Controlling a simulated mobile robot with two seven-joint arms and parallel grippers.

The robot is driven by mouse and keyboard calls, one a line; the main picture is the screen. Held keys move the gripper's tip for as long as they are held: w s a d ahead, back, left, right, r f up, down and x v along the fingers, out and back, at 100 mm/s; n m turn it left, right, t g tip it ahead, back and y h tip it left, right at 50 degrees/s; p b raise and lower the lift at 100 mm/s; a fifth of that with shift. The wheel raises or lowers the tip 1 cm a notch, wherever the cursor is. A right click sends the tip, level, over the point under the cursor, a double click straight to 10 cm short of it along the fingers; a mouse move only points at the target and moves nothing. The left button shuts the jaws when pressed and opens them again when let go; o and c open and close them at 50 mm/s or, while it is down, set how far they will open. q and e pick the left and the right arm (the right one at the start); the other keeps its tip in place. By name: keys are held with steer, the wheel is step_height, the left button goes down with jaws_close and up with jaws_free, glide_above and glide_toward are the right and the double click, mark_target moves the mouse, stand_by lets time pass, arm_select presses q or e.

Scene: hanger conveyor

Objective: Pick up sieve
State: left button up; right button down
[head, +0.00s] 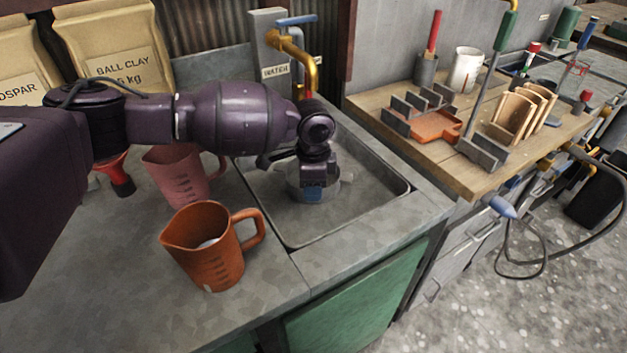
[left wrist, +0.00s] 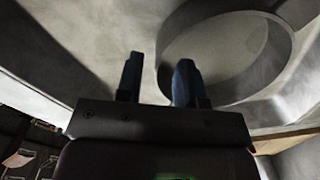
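A round grey sieve (head: 297,184) sits in the metal sink basin, partly hidden behind my left gripper. My left gripper (head: 313,195) points down over the sink, with its blue fingertips at the sieve. In the left wrist view, the two blue fingers (left wrist: 158,75) stand apart with a clear gap. The sieve's round rim (left wrist: 283,52) shows just beyond them, and its near left edge lies close to the gap between the fingers. I cannot tell whether a finger touches it. My right gripper is not in view.
An orange jug (head: 208,262) and a pink jug (head: 178,180) stand on the counter left of the sink (head: 385,205). A yellow tap (head: 308,68) rises behind the basin. A wooden bench (head: 478,182) with tools and racks is to the right.

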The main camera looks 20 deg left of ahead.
arm_select(q)
step_height(320, 180, down, 2)
steer(key=shift+r, duration=0.15)
jaws_close()
stand_by(0.3)
